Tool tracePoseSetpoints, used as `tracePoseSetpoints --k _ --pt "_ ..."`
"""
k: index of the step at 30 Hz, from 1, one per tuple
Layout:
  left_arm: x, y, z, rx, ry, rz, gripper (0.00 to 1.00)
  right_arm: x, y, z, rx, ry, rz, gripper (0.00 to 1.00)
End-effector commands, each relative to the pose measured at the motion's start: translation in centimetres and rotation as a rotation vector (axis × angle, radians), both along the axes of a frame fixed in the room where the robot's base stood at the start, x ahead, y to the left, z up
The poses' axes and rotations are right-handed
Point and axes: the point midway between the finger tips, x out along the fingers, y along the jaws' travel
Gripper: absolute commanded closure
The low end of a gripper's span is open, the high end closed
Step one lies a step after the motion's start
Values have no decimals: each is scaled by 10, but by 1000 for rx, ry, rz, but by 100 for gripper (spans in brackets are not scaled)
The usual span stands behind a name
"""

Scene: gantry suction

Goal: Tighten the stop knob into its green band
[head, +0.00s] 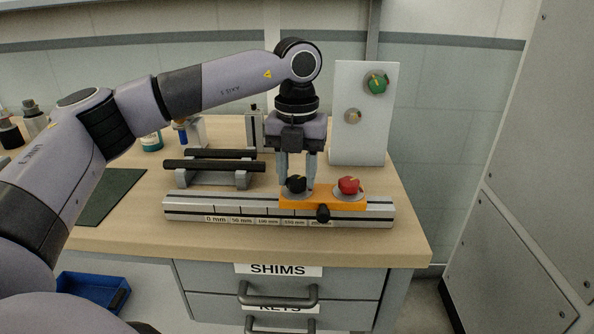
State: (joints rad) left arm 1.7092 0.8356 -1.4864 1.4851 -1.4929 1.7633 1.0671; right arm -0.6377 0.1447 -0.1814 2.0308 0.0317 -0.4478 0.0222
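An orange carriage (322,204) sits on the silver rail (185,207) at the front of the bench. It carries a black knob (297,185) on its left, a red knob (348,186) on its right and a dark knob (323,214) on its front face. No label tells which is the stop knob, and I cannot make out its green band. My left gripper (297,180) points down with its fingers apart, one each side of the left black knob. I cannot tell whether they touch it. My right gripper is out of view.
A white upright panel (345,130) with a green knob (377,83) and a tan knob (353,116) stands behind the carriage. Dark bars lie on a grey stand (241,180) left of the gripper. A dark mat (108,196) lies at left. The bench front right is clear.

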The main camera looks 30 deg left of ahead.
Motion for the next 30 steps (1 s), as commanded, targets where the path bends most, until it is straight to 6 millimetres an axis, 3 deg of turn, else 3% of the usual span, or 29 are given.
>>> tracePoseSetpoints --k 12,22,23,25,30 --pt "0 0 1 1 2 -174 89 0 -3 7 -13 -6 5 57" --pt "0 0 0 2 2 -194 89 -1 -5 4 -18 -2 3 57" --pt "0 0 0 2 2 -194 55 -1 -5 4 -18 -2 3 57" --pt "0 0 0 2 2 -194 33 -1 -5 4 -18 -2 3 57" --pt "0 0 0 1 1 -193 33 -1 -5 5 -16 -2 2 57"
